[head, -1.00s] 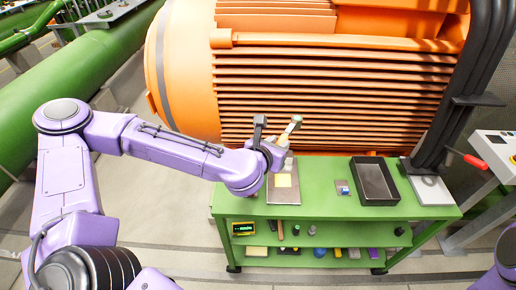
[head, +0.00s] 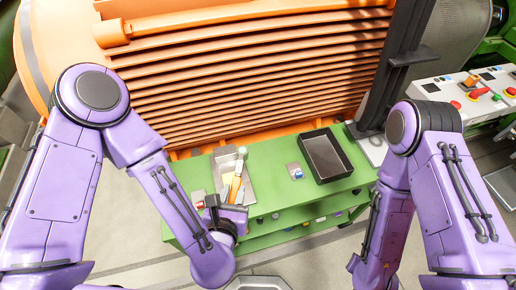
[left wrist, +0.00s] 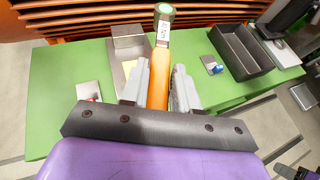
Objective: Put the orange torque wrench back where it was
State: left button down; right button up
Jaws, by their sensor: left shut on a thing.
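The orange torque wrench (head: 236,187) is in my left gripper (head: 228,197), over the grey metal tray (head: 222,160) at the left of the green bench. In the left wrist view the wrench (left wrist: 160,75) stands between the two grey fingers of the left gripper (left wrist: 158,88), its green-capped pale end pointing away. The tray (left wrist: 126,58), with a raised block at its back, lies behind the wrench and is partly hidden by it and a finger. I cannot tell whether the wrench touches the tray. My right gripper is not in view.
A black open bin (head: 326,156) stands at the bench's right. A small blue and pale item (head: 295,171) lies between tray and bin. A small white and red item (head: 198,199) lies left of the gripper. A ribbed orange machine (head: 250,75) rises behind.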

pick_arm(q)
jog(key=w+f+b, duration=0.1)
jog(key=b, duration=0.1)
jog(key=d+f+b, duration=0.1)
jog(key=b, duration=0.2)
jog(key=shift+w+f, duration=0.25)
jog(key=shift+w, duration=0.15)
jog(key=w+d+f+b, duration=0.1)
jog(key=w+f, duration=0.1)
jog(key=w, duration=0.1)
jog(key=w+d+f+b, duration=0.2)
jog(key=w+f, duration=0.1)
jog(key=w, duration=0.1)
jog(key=w+d+f+b, duration=0.1)
jog(key=w+f, duration=0.1)
jog(key=w, duration=0.1)
jog(key=shift+w+d+f, duration=0.15)
jog(key=shift+w, duration=0.05)
notch_tip(320, 180, down, 3)
jog(key=shift+s+r, duration=0.15)
jog(key=shift+b, duration=0.3)
jog(key=c, duration=0.8)
grip_release()
jog(key=shift+f, duration=0.2)
jog(key=shift+c, duration=0.2)
